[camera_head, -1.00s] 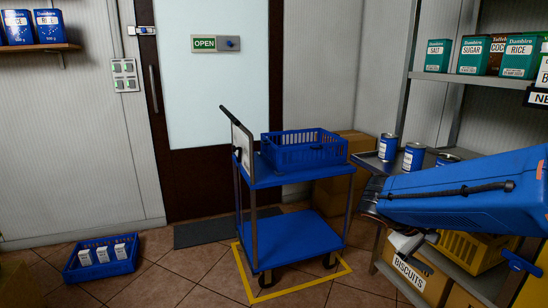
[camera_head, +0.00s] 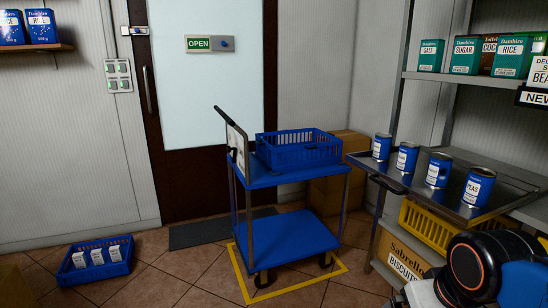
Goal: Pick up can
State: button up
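Several blue cans with white labels stand upright in a row on a grey metal shelf tray (camera_head: 395,182) at the right. The far can (camera_head: 382,147) is at the left end, followed by a second can (camera_head: 407,157) and a third can (camera_head: 438,170). The nearest can (camera_head: 478,187) has a label reading PEAS. My gripper is not in view. Only a rounded black and blue part of my arm shows at the bottom right, below and in front of the tray.
A blue trolley (camera_head: 292,238) with an empty-looking blue crate (camera_head: 300,148) stands left of the shelf, inside a yellow floor outline. A yellow crate (camera_head: 430,228) and a biscuits box (camera_head: 408,262) are under the tray. Another blue crate (camera_head: 95,259) with white packets is on the floor.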

aim_at(440, 164)
jog(key=z, duration=1.55)
jog(key=i+j, duration=0.15)
jog(key=j, duration=0.25)
jog(key=i+j+z, duration=0.1)
jog(key=j, duration=0.3)
jog(key=i+j, duration=0.15)
jog(key=j, duration=0.25)
jog(key=i+j+z, duration=0.15)
jog(key=j, duration=0.7)
jog(key=k+j+u, duration=0.3)
jog(key=j+u, duration=0.15)
jog(key=u, duration=0.15)
